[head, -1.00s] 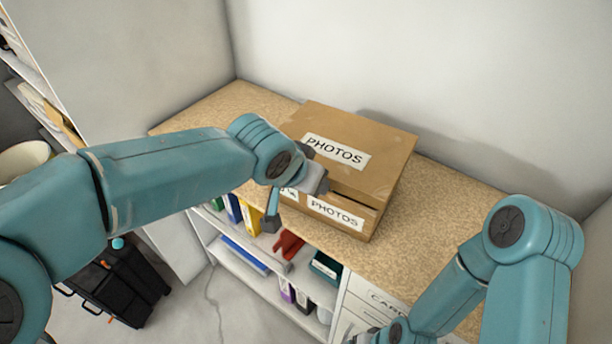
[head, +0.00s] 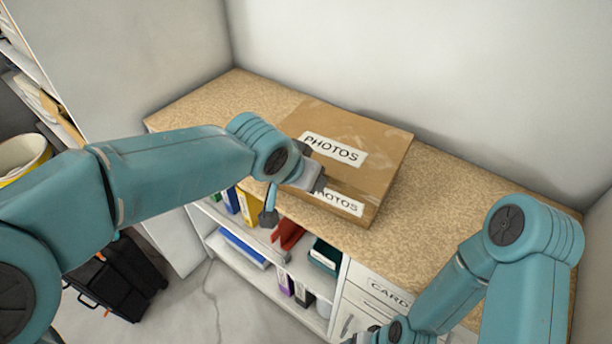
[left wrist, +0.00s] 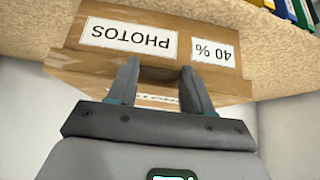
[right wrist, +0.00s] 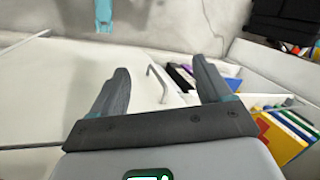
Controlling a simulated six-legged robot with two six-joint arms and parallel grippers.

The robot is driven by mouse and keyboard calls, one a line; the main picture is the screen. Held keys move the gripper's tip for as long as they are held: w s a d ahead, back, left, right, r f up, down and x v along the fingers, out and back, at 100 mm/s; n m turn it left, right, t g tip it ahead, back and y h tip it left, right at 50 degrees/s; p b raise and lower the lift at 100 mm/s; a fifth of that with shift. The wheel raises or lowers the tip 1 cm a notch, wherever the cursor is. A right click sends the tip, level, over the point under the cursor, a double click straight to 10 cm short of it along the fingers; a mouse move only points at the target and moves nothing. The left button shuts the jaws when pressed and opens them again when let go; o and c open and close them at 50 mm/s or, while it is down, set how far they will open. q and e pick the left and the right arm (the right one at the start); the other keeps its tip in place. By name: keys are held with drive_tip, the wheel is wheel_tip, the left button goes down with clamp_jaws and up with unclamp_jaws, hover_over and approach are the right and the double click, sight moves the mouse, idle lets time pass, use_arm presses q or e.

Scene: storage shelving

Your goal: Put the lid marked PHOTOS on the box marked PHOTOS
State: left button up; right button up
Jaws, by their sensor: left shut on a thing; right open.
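The brown cardboard lid marked PHOTOS (head: 362,178) lies over the brown box marked PHOTOS (head: 338,201) on the cork-coloured worktop. The lid's label faces up and the box's label faces front. My left gripper (head: 318,180) is shut on the lid at its front edge and hides part of the box front. In the left wrist view, the box front (left wrist: 75,55) is upside down, with PHOTOS and "40 %" labels. A dark gap shows there between box and lid; full seating cannot be told. My right gripper (right wrist: 163,84) is open and empty, low in front of the cabinet.
The worktop (head: 440,215) is clear right of the box and at its left end. A wall stands close behind. Shelves below hold binders and a red item (head: 287,233); drawers (head: 385,290) are at right. A black case (head: 118,280) stands on the floor.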

use_arm(q)
drive_tip(key=o, duration=1.2)
drive_tip(key=shift+w, duration=0.1)
drive_tip(key=shift+o, duration=0.2)
drive_tip(key=v, duration=1.6)
drive_tip(key=shift+r, duration=0.1)
drive_tip(key=shift+s+a, duration=0.15)
drive_tip(key=shift+s, duration=0.15)
